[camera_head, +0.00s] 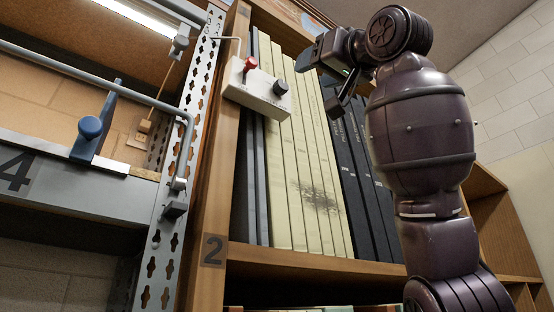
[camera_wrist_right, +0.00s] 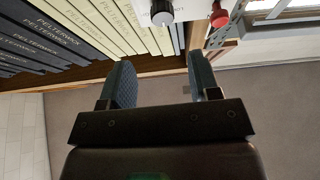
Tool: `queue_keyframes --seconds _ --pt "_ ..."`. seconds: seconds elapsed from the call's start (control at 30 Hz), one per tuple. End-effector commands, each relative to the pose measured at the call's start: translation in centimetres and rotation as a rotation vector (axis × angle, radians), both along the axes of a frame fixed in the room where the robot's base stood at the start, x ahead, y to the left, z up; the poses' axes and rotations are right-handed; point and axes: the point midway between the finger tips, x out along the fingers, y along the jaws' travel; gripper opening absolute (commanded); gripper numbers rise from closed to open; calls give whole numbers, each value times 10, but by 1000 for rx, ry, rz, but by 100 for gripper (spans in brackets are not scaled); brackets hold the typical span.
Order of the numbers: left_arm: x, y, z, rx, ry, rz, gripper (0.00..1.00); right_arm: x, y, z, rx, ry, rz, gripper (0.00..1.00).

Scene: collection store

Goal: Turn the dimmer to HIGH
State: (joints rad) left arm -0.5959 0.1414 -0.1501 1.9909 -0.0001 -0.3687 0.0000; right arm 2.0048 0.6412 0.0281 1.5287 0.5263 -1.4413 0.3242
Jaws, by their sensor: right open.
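A pale control box (camera_head: 258,95) is fixed near the top of the bookcase upright, tilted in the head view. It carries a black knob (camera_head: 280,87) and a red knob (camera_head: 250,64). The small lettering by the knobs is not legible. My right gripper (camera_head: 321,78) is open and empty, to the right of the black knob and apart from it. In the right wrist view, the black knob (camera_wrist_right: 161,13) lies beyond the gap between the open fingers (camera_wrist_right: 160,65), and the red knob (camera_wrist_right: 219,18) is farther right. My left gripper is not in view.
Cream books (camera_head: 300,170) and dark books (camera_head: 365,180) stand on the shelf below and behind the box. A perforated metal post (camera_head: 185,130) and a rail with a blue-knobbed clamp (camera_head: 92,127) are at the left. A lit lamp tube (camera_head: 135,17) is above.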

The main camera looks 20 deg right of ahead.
Motion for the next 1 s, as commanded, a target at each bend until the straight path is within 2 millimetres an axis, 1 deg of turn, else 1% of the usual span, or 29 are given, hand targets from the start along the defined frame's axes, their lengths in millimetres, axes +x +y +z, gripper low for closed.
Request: queue_keyframes --seconds 0.13,0.27,0.4,0.6,0.73,0.9,1.0 --pt "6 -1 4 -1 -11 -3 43 4 0 -7 12 62 1 56" --pt "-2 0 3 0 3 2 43 10 2 -4 20 68 4 56" --pt "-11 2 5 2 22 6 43 28 8 3 19 70 3 56" --pt "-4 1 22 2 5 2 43 58 19 18 18 66 3 56" --pt "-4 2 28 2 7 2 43 76 26 25 19 67 4 56" --pt "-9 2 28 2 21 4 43 92 31 31 19 66 2 56" --pt "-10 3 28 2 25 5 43 96 33 32 19 64 2 56"
